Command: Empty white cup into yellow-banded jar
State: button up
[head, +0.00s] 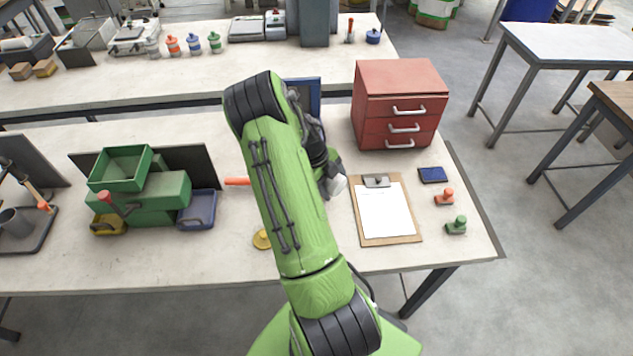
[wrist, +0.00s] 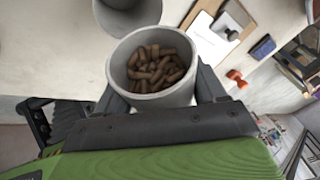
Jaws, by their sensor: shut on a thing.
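My gripper (wrist: 160,92) is shut on a pale grey-white cup (wrist: 120,72), with a finger on either side of it. The cup holds many brown pellets (wrist: 158,68), seen through its open mouth. In the head view a bit of the white cup (head: 338,185) shows beside my arm, which hides most of my gripper. A second grey, round vessel (wrist: 128,22) is cut off by the top edge of the wrist view, close beyond the cup. No yellow band shows on the part of it in view. I cannot tell whether it is the yellow-banded jar.
A clipboard (head: 385,225) lies right of the cup, with small orange (head: 444,197) and green (head: 456,225) knobbed objects beyond. A red drawer unit (head: 400,105) stands behind. A yellow round object (head: 262,239) is partly hidden by my arm.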

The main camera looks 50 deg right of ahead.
jog(key=shift+w+r+g, duration=0.25)
jog(key=shift+r+g, duration=0.1)
jog(key=shift+g, duration=0.55)
jog(key=shift+w+r+g, duration=0.2)
jog(key=shift+r+g, duration=0.1)
jog(key=shift+g, duration=0.6)
dwell(0.6)
jog(key=shift+w+r+n+g+b, duration=0.25)
jog(key=shift+w+g, duration=0.1)
jog(key=shift+g, duration=0.55)
jog(key=shift+w+r+n+g+b, duration=0.15)
jog(key=shift+w+r+n+g, duration=0.15)
jog(key=shift+g, duration=0.6)
dwell(1.8)
